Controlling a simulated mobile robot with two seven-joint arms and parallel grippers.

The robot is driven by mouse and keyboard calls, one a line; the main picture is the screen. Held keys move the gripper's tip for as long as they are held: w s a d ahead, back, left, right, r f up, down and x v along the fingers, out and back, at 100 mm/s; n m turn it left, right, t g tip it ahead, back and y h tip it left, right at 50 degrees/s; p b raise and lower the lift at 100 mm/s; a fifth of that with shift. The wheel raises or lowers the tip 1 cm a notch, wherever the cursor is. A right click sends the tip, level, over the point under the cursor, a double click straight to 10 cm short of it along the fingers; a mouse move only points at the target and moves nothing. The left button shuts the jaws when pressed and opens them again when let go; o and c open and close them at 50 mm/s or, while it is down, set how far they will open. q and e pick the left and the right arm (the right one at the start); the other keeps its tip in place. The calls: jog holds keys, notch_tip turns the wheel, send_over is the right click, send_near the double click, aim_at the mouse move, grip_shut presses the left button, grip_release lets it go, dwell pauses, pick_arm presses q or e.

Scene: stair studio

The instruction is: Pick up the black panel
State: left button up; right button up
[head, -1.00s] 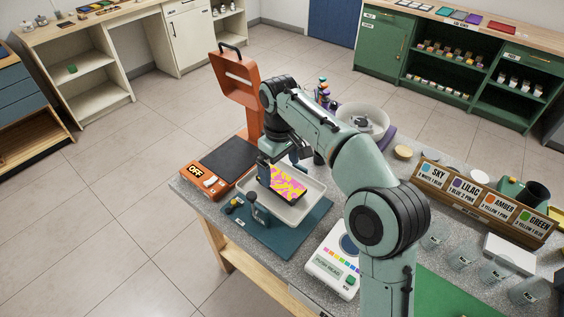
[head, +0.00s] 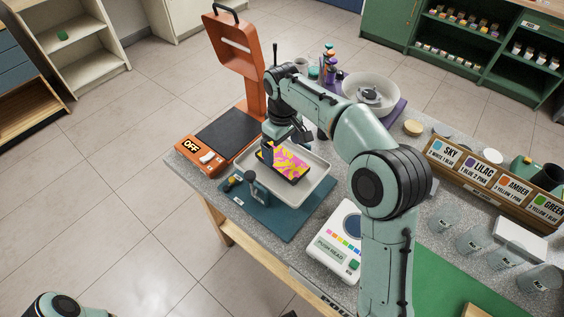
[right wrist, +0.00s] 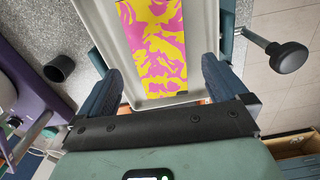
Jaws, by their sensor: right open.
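The panel (head: 285,162) has black edges and a pink and yellow patterned top. It lies in the pale tray (head: 318,163) on the bench, and its patterned face fills the top middle of the right wrist view (right wrist: 155,45). My right gripper (head: 282,140) is over the tray, close to the panel's far side. In the right wrist view its two fingers (right wrist: 165,82) stand wide apart with nothing between the tips, the panel lying beyond them. The arm hides part of the tray's far side. My left gripper is out of view.
The tray stands on a blue mat (head: 285,228) with a small dark-knobbed fixture (head: 252,184) at its front left. An orange press (head: 240,65) and its OFF base (head: 190,148) are close by on the left. A white bowl (head: 385,110) stands behind my right arm.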

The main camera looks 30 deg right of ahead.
aim_at(284, 161)
jog(key=f, duration=0.4)
jog(key=shift+s+d+b, duration=0.15)
jog(key=shift+s+b, duration=0.25)
jog(key=shift+w+f, duration=0.1)
jog(key=shift+f, duration=0.35)
jog(key=c, duration=1.1)
